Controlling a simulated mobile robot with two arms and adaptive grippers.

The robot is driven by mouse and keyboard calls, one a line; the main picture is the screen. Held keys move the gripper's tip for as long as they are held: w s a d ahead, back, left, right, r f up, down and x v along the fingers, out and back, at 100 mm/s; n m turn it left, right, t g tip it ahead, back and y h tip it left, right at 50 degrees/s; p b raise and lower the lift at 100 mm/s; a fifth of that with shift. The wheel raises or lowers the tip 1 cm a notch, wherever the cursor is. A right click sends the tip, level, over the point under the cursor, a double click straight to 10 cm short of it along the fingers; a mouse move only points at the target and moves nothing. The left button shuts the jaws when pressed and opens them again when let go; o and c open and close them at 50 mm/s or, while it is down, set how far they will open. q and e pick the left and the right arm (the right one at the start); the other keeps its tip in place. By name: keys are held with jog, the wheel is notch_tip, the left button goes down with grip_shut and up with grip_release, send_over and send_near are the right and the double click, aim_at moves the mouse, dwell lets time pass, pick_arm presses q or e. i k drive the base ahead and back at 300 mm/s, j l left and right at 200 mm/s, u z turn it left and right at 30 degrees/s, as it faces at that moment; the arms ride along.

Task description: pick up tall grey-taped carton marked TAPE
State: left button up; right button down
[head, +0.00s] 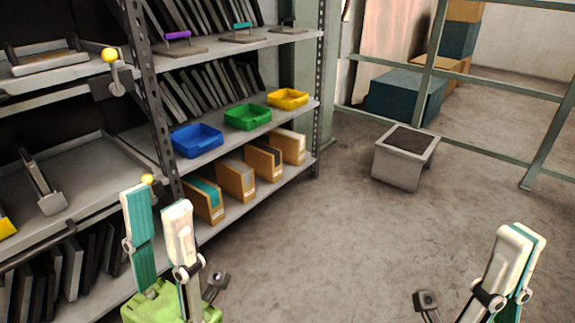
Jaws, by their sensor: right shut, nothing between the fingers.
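Several tan cartons stand in a row on the rack's low shelf in the head view. The second from the left (236,181) has a greyish strip on top and may be the grey-taped carton; its label is too small to read. A teal-topped carton (203,200) stands to its left. A dark-topped carton (263,161) and a plainer carton (290,146) stand to its right. My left gripper (157,198) points up at lower left with a gap between its fingers, open and empty, in front of the shelf. My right gripper (523,235) is shut and empty at lower right, far from the cartons.
Blue (197,141), green (247,117) and yellow (288,98) trays sit on the shelf above the cartons. A rack post (320,90) stands right of the row. A grey dark-topped box (402,160) stands on the floor. The floor (350,240) between my grippers is clear.

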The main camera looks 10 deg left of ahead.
aim_at(235, 178)
jog(key=i+l+z, duration=0.1)
jog(key=i, duration=0.45)
jog(key=i+l+z, duration=0.15)
jog(key=i, duration=0.45)
jog(key=i+l+z, duration=0.1)
jog(key=i, duration=0.5)
jog(key=i+l+u, duration=0.1)
jog(key=i+u, duration=0.25)
jog(key=u, duration=0.15)
jog(key=i+l+u, duration=0.25)
jog(key=u, duration=0.2)
jog(key=i+l+u, duration=0.3)
jog(key=u, duration=0.2)
jog(key=i+l+u, duration=0.2)
jog(key=l+u, duration=0.75)
jog(key=i+l, duration=0.05)
jog(key=l, duration=0.05)
